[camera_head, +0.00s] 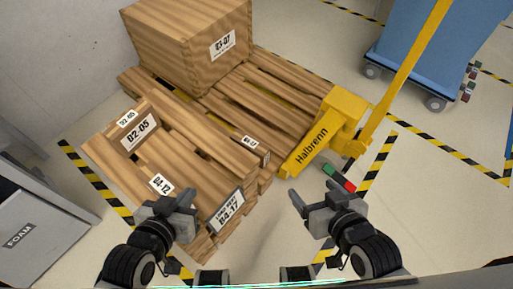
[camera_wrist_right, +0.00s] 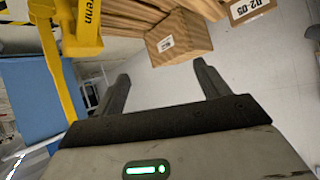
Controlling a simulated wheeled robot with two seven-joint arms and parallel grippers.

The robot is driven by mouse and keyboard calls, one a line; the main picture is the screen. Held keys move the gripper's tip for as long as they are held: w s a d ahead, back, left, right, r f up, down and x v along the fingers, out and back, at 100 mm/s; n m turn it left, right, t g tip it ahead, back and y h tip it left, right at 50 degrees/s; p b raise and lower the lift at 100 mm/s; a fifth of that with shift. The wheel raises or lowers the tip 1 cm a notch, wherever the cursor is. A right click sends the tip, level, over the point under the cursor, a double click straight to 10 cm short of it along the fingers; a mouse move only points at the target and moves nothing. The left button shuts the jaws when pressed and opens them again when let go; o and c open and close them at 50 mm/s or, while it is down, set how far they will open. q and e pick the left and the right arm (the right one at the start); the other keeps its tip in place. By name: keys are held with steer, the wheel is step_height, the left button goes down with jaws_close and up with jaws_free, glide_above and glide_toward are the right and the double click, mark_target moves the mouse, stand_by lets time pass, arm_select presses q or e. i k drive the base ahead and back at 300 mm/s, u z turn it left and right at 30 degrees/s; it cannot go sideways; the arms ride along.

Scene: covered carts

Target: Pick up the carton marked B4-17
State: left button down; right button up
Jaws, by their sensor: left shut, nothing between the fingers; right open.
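The carton whose label reads B4-17 (camera_head: 227,212) is wood-patterned and lies at the near right corner of the stack on the pallet, its label facing outward. My left gripper (camera_head: 186,196) is shut and empty, just left of this label in the picture; I cannot tell if it touches the carton. My right gripper (camera_head: 322,192) is open and empty, right of the carton and apart from it. It also shows open in the right wrist view (camera_wrist_right: 162,75), with a wood-patterned carton (camera_wrist_right: 190,36) beyond its fingers, whose label is too small to read.
A large carton (camera_head: 180,45) stands at the back. Other labelled cartons, one reading D2-05 (camera_head: 140,131), lie alongside. A yellow Halbrenn pallet jack (camera_head: 312,148) stands right, before a blue covered cart (camera_head: 415,45). A grey FOAM cabinet (camera_head: 30,215) stands left.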

mark_target(261, 151)
steer(key=u, duration=0.6)
steer(key=k, duration=0.75)
steer(key=z, duration=0.45)
steer(key=i, duration=0.5)
steer(key=z, duration=1.8)
steer(key=i, duration=1.3)
steer(key=u, duration=3.6)
steer(key=i, duration=0.2)
steer(key=z, duration=0.2)
